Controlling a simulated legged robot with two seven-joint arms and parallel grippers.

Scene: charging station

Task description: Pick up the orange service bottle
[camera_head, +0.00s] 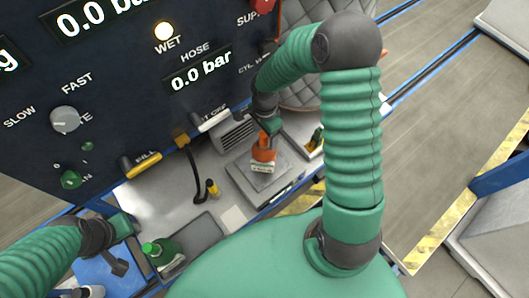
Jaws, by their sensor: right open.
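The orange service bottle (263,153) stands on a grey square plate (245,183) on the bench below the panel, with a pale label low on its side. My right arm arches over from the right, and my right gripper (268,131) is open at the top of the bottle. The fingers are small here, and I cannot tell whether they touch it. My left gripper (118,264) is at the lower left, away from the orange bottle; its jaw opening is not clear.
A green bottle (160,251) stands in a tray near my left gripper. A dark control panel (120,95) with knobs rises behind the bench. A black hose (196,180) hangs to the left of the plate. A small tray (306,128) lies to its right.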

